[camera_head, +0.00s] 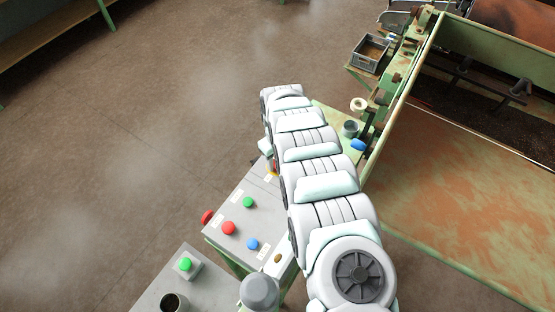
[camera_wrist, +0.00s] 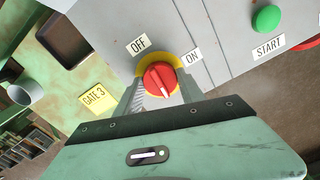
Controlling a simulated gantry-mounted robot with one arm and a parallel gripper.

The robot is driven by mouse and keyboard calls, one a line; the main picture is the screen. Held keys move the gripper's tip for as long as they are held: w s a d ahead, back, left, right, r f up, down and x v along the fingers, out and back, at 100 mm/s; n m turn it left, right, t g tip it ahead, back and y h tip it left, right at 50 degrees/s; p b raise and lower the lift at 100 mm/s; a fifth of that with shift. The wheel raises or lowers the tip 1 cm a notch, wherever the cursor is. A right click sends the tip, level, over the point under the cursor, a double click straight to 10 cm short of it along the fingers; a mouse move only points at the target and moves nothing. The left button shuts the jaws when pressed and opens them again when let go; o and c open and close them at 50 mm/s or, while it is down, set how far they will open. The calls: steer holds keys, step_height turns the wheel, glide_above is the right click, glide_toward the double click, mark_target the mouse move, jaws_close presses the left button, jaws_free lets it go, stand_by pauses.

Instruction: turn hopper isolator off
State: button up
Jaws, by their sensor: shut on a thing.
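A red rotary knob (camera_wrist: 158,76) on a yellow ring sits on a grey panel in the wrist view. An OFF label (camera_wrist: 138,44) is at its upper left and an ON label (camera_wrist: 193,57) at its right. A white mark shows on the knob's lower part; which label the setting matches is unclear. No name reading hopper isolator is visible. My gripper (camera_wrist: 161,86) is shut on the knob, one finger on each side. In the head view, my arm mostly hides the knob, and only a sliver of red and yellow (camera_head: 274,168) shows.
A green button (camera_wrist: 267,18) above a START label is right of the knob. A yellow GATE 3 label (camera_wrist: 96,98) and a grey cup (camera_wrist: 20,94) are at the left. The head view shows red (camera_head: 228,228) and blue (camera_head: 252,244) buttons. Open floor lies left.

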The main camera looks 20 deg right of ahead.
steer(key=shift+n, duration=0.5)
steer(key=o, duration=1.4)
steer(key=shift+c, duration=0.2)
steer(key=shift+r, duration=0.1)
step_height(320, 180, up, 11)
steer(key=shift+b, duration=0.45)
steer(key=shift+f, duration=0.2)
